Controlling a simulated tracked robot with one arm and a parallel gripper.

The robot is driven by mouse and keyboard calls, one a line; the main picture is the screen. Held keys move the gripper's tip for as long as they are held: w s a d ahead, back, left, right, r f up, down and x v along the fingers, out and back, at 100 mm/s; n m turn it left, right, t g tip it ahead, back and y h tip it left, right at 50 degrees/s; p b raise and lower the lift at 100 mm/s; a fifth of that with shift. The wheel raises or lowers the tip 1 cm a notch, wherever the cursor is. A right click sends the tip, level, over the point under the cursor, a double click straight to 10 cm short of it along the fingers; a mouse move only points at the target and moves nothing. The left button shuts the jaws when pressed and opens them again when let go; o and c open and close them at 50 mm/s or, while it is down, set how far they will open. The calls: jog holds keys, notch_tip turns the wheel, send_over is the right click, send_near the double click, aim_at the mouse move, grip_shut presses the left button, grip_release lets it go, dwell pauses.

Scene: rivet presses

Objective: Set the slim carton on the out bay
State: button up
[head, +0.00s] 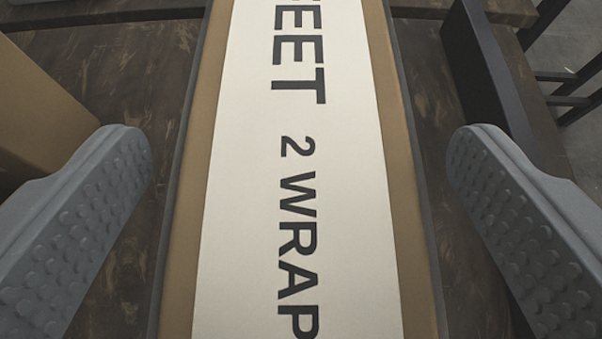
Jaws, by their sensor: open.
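The slim carton (190,200) is a long brown box with dark grey edges and a wide white label printed "EET 2 WRAP" in black. It runs from the top to the bottom of the head view, and both ends are cut off. My gripper (300,160) is open, with one grey studded finger on each side of the carton. Gaps show between both fingers and the carton's sides. I cannot tell which surface is the out bay.
The carton lies over a dark, worn brown surface (125,60). A brown box-like thing (40,110) is at the left, close to the left finger. A black upright panel (485,75) stands at the upper right. Dark bars and grey floor show beyond it.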

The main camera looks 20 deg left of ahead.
jog(key=v, duration=1)
jog(key=shift+r, duration=0.1)
